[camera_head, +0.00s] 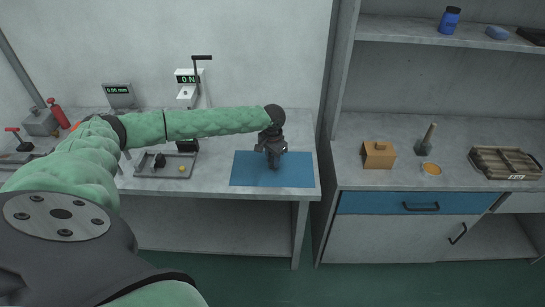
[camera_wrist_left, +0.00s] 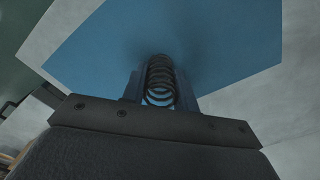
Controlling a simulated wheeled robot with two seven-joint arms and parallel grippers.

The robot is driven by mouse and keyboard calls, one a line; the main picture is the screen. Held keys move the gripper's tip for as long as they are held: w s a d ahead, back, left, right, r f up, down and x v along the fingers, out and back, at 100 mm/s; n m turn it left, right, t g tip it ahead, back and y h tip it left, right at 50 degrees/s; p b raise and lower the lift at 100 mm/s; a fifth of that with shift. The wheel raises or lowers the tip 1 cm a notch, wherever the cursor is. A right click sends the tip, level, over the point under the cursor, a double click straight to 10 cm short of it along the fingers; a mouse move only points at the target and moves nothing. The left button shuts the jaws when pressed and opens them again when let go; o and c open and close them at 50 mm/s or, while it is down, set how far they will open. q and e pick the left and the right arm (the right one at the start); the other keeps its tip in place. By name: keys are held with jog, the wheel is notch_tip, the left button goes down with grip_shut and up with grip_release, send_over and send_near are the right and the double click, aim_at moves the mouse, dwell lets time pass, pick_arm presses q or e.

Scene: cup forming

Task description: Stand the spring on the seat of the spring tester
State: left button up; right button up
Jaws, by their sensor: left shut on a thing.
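My left gripper (camera_head: 274,160) points down over the blue mat (camera_head: 240,180) on the bench. In the left wrist view my left gripper (camera_wrist_left: 160,90) is shut on a dark coil spring (camera_wrist_left: 160,72), which lies between its two fingers above the mat (camera_wrist_left: 230,50). I cannot tell whether the spring touches the mat. The spring tester (camera_head: 188,78), with a "0 N" display and a black lever, stands at the back of the bench, left of the gripper. Its seat is hidden behind my left arm. My right gripper is not in view.
A grey tray (camera_head: 150,172) with small parts lies left of the mat. A gauge reading 0.00 mm (camera_head: 118,90) stands behind my arm. A cabinet to the right holds a tan box (camera_head: 378,154) and a wooden crate (camera_head: 505,162).

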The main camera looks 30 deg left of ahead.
pick_arm(q)
jog(key=shift+f, duration=0.1)
jog(key=o, duration=0.7)
jog(key=shift+o, duration=1.2)
